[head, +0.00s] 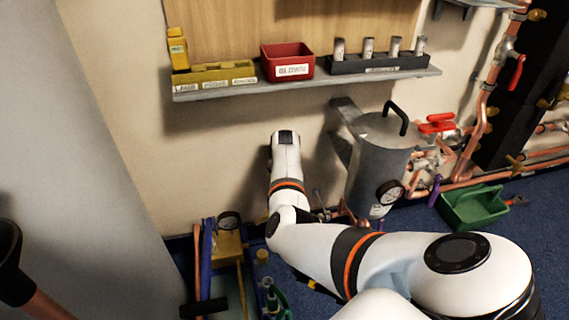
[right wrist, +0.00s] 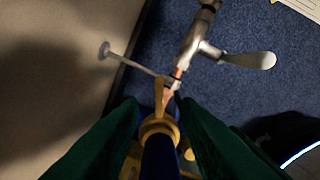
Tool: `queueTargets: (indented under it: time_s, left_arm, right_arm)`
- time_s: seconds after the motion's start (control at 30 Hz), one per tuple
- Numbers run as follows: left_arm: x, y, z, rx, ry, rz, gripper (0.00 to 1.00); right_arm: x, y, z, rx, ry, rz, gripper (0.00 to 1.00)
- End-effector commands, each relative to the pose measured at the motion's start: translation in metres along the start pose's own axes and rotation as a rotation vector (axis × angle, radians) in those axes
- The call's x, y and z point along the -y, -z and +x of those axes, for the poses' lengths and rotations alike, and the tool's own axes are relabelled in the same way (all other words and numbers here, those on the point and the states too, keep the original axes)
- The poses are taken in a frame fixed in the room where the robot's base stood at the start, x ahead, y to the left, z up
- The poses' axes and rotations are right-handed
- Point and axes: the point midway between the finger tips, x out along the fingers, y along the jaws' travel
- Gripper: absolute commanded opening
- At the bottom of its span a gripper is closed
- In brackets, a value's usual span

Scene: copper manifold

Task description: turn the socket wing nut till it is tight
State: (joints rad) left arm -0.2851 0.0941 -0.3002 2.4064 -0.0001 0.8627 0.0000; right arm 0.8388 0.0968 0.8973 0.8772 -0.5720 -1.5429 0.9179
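In the right wrist view, a brass wing nut (right wrist: 158,128) forms a ring with a wing pointing up the picture, on copper pipework beside the wall. A dark blue rod-like part (right wrist: 160,160) lies in line with it, nearer the camera. My right gripper (right wrist: 160,112) has its two dark green fingers apart, one on each side of the nut, with visible gaps. I cannot tell how tight the nut is. In the head view my right arm reaches to the wall, and its gripper and the nut are hidden or too small to make out. My left gripper is not in view.
A silver valve with a lever (right wrist: 250,60) lies just beyond the nut. In the head view, a grey metal tank (head: 378,165) with a gauge stands right of my arm. A shelf (head: 215,92) with a red bin (head: 287,66) hangs above. A green tray (head: 470,210) sits at right.

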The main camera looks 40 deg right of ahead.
Motion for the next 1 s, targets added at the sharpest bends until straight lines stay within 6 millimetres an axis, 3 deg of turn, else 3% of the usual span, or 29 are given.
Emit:
queueTargets:
  time_s: [0.03, 0.2, 0.63, 0.67, 0.83, 1.0]
  left_arm:
    - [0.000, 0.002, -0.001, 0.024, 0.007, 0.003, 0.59]
    - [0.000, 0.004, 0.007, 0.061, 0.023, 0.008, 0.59]
    - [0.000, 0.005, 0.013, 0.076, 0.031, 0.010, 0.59]
    - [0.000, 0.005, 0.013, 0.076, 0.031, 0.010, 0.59]
    - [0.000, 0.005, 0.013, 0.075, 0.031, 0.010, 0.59]
    - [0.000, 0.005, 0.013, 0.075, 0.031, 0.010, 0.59]
  right_arm:
    - [0.000, 0.000, 0.015, 0.000, 0.000, 0.000, 0.31]
    - [0.000, 0.000, 0.037, 0.000, -0.001, -0.001, 0.31]
    - [-0.001, 0.000, 0.045, 0.001, -0.002, -0.001, 0.31]
    - [0.000, 0.000, 0.045, 0.001, -0.002, -0.001, 0.29]
    - [0.000, 0.000, 0.045, 0.001, -0.002, -0.001, 0.01]
    - [0.000, 0.000, 0.044, 0.001, -0.002, -0.001, 0.00]
